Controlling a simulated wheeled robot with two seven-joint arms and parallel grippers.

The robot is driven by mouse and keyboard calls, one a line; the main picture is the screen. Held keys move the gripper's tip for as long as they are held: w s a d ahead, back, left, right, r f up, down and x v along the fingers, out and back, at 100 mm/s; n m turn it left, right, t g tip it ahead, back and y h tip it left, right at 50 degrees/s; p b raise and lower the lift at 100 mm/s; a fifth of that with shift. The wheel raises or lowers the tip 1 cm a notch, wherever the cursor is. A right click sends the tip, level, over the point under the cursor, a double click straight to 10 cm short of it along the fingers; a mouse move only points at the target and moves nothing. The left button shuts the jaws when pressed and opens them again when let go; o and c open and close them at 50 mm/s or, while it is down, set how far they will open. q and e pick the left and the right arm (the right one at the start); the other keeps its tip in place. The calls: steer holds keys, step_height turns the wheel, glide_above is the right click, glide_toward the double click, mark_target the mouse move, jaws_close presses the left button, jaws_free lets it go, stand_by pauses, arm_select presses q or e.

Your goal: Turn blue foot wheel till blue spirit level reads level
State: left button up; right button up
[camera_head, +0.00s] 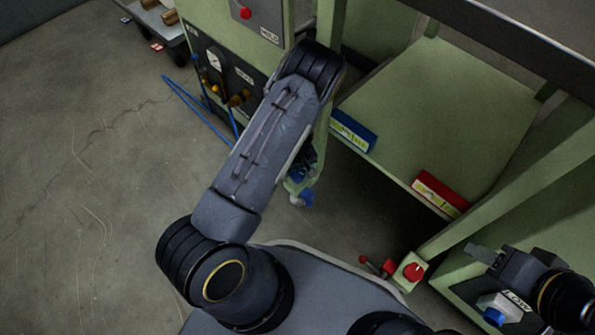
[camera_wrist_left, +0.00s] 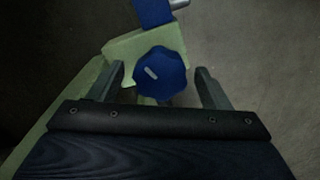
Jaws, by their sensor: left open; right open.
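The blue foot wheel (camera_wrist_left: 165,78) is a lobed knob with a pale mark, on a green foot in the left wrist view. My left gripper (camera_wrist_left: 160,72) is open, with one finger on each side of the wheel; whether they touch it cannot be told. In the head view the wheel (camera_head: 307,197) shows low beside my left forearm, which hides most of the gripper. The blue spirit level (camera_head: 354,130) lies at the left edge of the green shelf; its bubble is too small to read. My right gripper (camera_head: 483,254) is open and empty at the lower right.
A red spirit level (camera_head: 440,193) lies on the shelf's front edge (camera_head: 470,140). A red foot wheel (camera_head: 413,272) is on a green foot near my base. A gauge panel (camera_head: 222,72) with blue hoses stands at upper left.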

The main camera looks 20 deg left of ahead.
arm_select(q)
steer(key=c, duration=1)
steer(key=shift+o, duration=0.2)
steer(key=shift+m, duration=3)
steer(key=o, duration=1)
steer(key=shift+c, duration=0.2)
